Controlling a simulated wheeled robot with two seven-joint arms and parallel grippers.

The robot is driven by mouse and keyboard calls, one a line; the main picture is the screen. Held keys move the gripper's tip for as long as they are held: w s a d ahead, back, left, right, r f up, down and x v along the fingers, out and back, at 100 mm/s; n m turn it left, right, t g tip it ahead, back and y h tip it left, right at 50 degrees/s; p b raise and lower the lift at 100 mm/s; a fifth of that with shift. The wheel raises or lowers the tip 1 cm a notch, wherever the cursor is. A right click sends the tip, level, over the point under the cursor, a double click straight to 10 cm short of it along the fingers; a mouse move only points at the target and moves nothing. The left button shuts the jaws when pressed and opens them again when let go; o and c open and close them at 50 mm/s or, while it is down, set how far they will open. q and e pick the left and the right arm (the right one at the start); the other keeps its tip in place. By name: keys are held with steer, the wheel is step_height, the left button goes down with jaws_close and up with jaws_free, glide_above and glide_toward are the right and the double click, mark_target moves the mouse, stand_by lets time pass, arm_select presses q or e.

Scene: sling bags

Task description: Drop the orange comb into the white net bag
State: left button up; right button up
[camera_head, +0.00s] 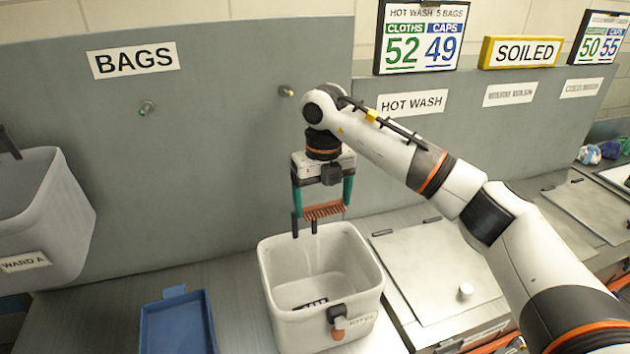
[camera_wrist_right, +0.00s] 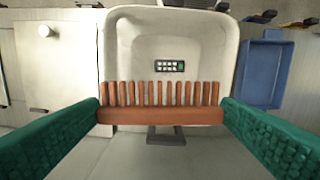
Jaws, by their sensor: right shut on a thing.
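The orange comb (camera_head: 324,211) is held level, teeth showing below its spine, over the back part of an open white container. In the right wrist view the comb (camera_wrist_right: 160,116) spans between the green fingers. My right gripper (camera_head: 323,199) is shut on the comb's two ends. My left gripper is not in view.
A grey bag-like tub (camera_head: 60,215) marked "WARD A" hangs at the left. A blue tray (camera_head: 178,325) lies left of the white container. A steel lid (camera_head: 430,265) with a knob is at its right. A grey panel (camera_head: 210,130) with hooks stands behind.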

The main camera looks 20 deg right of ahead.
mark_target(324, 210)
steer(key=shift+w, duration=0.2)
steer(key=shift+s+f, duration=0.2)
steer(key=shift+s+f+b, duration=0.65)
steer(key=shift+f+b, duration=0.35)
steer(key=shift+b, duration=0.05)
steer(key=shift+w+f+b, duration=0.25)
steer(key=shift+f+b, duration=0.3)
steer(key=shift+f, duration=0.6)
steer(key=shift+w+f, duration=0.15)
steer(key=shift+f, duration=0.3)
steer(key=shift+r, duration=0.1)
steer(key=o, duration=0.8)
steer(key=shift+c, duration=0.2)
steer(key=shift+r+b, duration=0.3)
steer(key=shift+b, duration=0.05)
arm_select(q)
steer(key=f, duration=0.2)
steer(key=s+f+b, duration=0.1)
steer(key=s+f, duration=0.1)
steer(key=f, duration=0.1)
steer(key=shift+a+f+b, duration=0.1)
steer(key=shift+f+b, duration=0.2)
steer(key=shift+b, duration=0.05)
arm_select(e)
step_height(324, 210, up, 11)
steer(key=shift+r, duration=0.2)
steer(key=shift+f, duration=0.15)
